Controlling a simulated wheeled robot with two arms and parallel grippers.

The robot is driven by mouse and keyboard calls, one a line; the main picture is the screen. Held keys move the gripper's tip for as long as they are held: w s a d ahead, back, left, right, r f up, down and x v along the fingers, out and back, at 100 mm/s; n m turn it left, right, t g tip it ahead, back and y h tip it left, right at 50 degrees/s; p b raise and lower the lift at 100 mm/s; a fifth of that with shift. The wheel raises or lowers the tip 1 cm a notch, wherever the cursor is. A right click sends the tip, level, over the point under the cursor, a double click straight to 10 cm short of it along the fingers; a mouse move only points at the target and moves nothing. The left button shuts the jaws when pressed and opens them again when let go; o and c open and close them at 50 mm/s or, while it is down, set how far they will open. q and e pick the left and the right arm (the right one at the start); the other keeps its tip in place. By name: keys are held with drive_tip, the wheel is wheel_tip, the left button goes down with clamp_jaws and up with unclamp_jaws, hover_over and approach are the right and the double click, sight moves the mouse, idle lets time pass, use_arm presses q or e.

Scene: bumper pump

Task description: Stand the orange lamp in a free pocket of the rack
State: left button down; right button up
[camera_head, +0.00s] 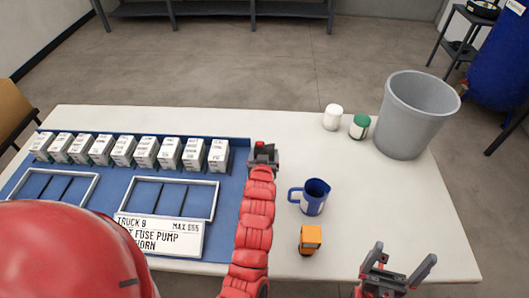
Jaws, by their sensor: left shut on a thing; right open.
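The orange lamp (310,238), a small block with an orange top and a darker lower part, stands on the white table in front of the blue mug. The rack (232,180) is a blue panel on the left with two white-framed groups of pockets. The pockets of the right group (172,198) look empty; the left group (52,188) is partly hidden by my red arm. My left gripper (263,153), small and dark, is shut by the rack's back right corner, on something too small to make out. My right gripper (398,268) is open and empty, right of the lamp.
Several white boxes (146,152) stand in a row along the rack's back. The blue mug (315,197) stands behind the lamp. A white jar (333,117), a green-lidded jar (359,126) and a grey bin (411,118) stand at the back right. The table's right side is clear.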

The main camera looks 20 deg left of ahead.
use_arm(q)
drive_tip(key=shift+f, duration=0.25)
drive_tip(key=shift+f+b, duration=0.2)
drive_tip(key=shift+b, duration=0.1)
unclamp_jaws()
drive_tip(key=shift+r, duration=0.1)
